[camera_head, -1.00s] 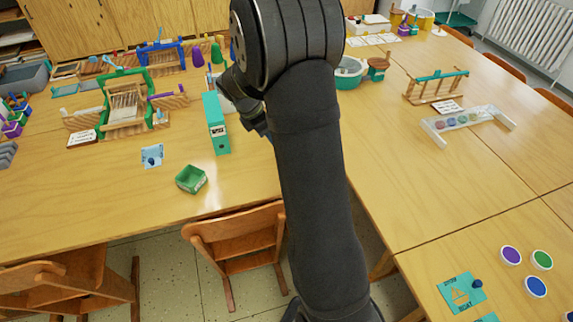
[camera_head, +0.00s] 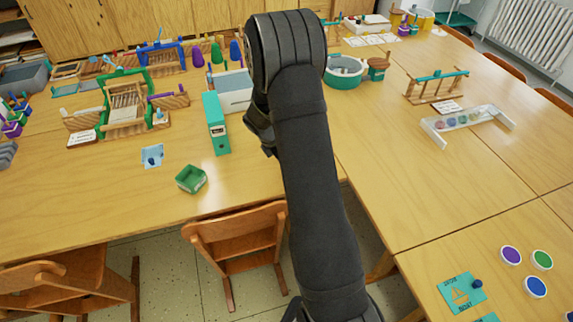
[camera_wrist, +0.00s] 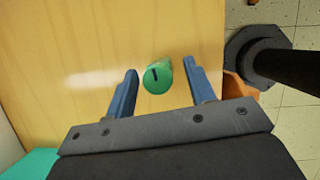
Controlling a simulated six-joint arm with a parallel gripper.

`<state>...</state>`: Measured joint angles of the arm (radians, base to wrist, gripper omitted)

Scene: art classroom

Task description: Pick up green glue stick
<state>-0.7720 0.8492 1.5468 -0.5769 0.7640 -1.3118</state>
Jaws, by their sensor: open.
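The green glue stick (camera_wrist: 158,76) shows in the wrist view as a round green top with a dark mark. It stands on the wooden table (camera_wrist: 90,50), seen from nearly straight above. My gripper (camera_wrist: 158,78) is open, with one blue finger on each side of the glue stick. In the head view my own arm hides the glue stick and the fingers.
A teal box file (camera_head: 216,124) stands left of my arm, with a white box (camera_head: 234,92) behind it. A green tray (camera_head: 191,179) lies near the table's front edge. A wooden chair (camera_head: 240,236) is below that edge.

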